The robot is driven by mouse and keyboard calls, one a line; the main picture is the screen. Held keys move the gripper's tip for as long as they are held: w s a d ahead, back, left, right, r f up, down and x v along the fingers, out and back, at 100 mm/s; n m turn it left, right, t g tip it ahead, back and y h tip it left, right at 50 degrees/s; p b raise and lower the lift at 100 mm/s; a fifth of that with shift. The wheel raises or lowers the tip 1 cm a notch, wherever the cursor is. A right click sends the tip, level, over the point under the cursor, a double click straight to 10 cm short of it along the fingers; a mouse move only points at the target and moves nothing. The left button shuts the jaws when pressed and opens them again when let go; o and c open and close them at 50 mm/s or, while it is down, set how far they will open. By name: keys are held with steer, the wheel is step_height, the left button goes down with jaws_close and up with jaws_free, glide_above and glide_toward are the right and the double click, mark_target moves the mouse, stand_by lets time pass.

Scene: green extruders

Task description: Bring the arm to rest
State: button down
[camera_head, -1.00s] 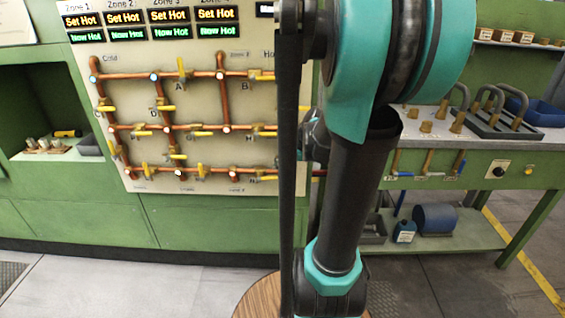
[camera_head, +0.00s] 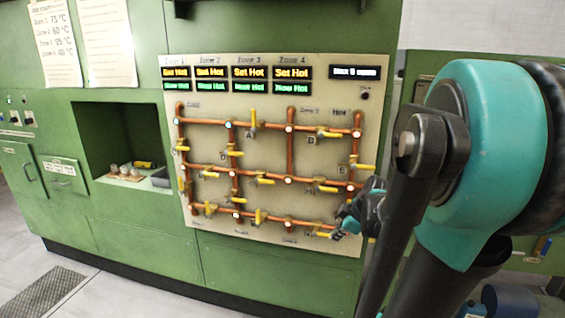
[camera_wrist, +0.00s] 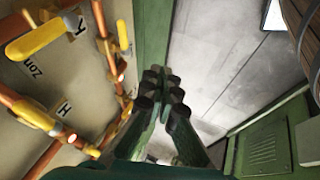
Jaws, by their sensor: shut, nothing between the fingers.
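My gripper (camera_head: 338,234) is at the end of my teal and black arm, by the lower right corner of the pipe panel (camera_head: 270,150). In the wrist view my gripper (camera_wrist: 162,86) has its dark fingers together with nothing between them. There the panel's copper pipes and yellow valve handles (camera_wrist: 37,38) lie to its left. I cannot tell in the head view whether the fingers touch the panel. The big teal arm joint hides much of the right side of the head view.
A green alcove (camera_head: 120,140) with small items is left of the panel. Grey floor (camera_wrist: 220,60) lies right of the fingers in the wrist view. A brown wooden rounded thing (camera_wrist: 300,30) is at its upper right, and a green vented cabinet (camera_wrist: 265,150) at its lower right.

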steer(key=s+a+f+m+h, duration=0.1)
steer(key=s+f+m, duration=0.2)
steer(key=s+m, duration=0.3)
steer(key=s+f+m+g+h, duration=0.1)
steer(key=s+f+m+h, duration=0.1)
steer(key=s+f+m, duration=0.2)
steer(key=s+m, duration=0.2)
steer(key=m, duration=0.1)
steer(key=shift+a+f+m, duration=0.25)
steer(key=shift+a+m, duration=0.1)
steer(key=shift+m, duration=0.05)
steer(key=shift+w+a, duration=0.1)
